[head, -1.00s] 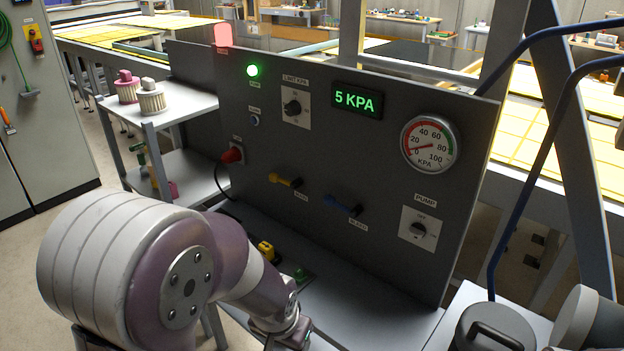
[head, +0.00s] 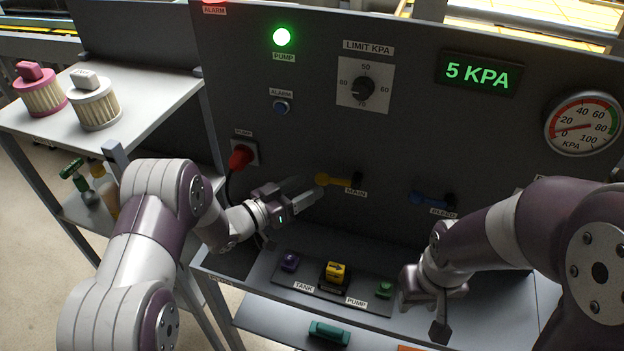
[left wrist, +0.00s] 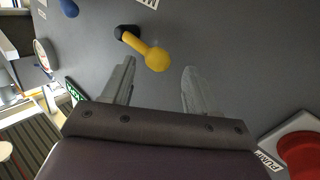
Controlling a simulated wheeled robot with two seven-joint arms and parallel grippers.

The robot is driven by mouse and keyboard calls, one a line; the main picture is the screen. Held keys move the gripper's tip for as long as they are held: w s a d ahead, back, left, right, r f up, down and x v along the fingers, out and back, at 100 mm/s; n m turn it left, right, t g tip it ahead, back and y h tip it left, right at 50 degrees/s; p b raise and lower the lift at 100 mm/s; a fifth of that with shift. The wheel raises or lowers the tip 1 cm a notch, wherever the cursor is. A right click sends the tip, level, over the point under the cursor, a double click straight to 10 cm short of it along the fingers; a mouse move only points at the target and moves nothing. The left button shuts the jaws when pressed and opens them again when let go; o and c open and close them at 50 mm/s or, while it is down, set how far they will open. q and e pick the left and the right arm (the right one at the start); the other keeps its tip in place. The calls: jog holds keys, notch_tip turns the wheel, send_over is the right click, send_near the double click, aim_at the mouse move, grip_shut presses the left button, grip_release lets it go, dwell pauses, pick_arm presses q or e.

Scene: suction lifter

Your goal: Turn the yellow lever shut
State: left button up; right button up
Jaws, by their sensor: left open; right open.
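The yellow lever (head: 340,181) labelled MAIN sits on the dark panel. It lies nearly level, its round knob at the left and its pivot at the right. My left gripper (head: 308,192) is open at the knob's left, fingers pointing towards it. In the left wrist view the lever's knob (left wrist: 158,59) shows just past the open fingertips (left wrist: 160,78), roughly in line with the gap. Nothing is held, and I cannot tell whether a finger touches the knob. My right gripper (head: 432,308) is open and low at the right, partly hidden by its own wrist.
A blue lever (head: 432,198) labelled BLEED is right of the yellow one. A red plug (head: 240,157) is up and left of my left gripper. The display (head: 478,75) reads 5 KPA. A console (head: 318,290) with small coloured parts lies below. Filters stand on the left shelf (head: 140,110).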

aim_at(339, 180)
pick_arm(q)
jog(key=shift+w+d+r, duration=0.1)
jog(key=shift+w+d, duration=0.2)
jog(key=shift+d, duration=0.3)
jog(key=shift+w+d+r, duration=0.1)
jog(key=shift+w+d, duration=0.15)
jog(key=shift+d, duration=0.35)
jog(key=shift+w+d+f, duration=0.1)
jog(key=shift+w, duration=0.05)
jog(key=shift+w+a, duration=0.15)
jog(key=shift+a, duration=0.05)
jog(key=shift+d, duration=0.15)
grip_shut()
pick_arm(e)
jog(key=shift+s+d+r, duration=0.1)
jog(key=shift+d+r, duration=0.05)
jog(key=shift+r, duration=0.1)
jog(key=shift+s, duration=0.1)
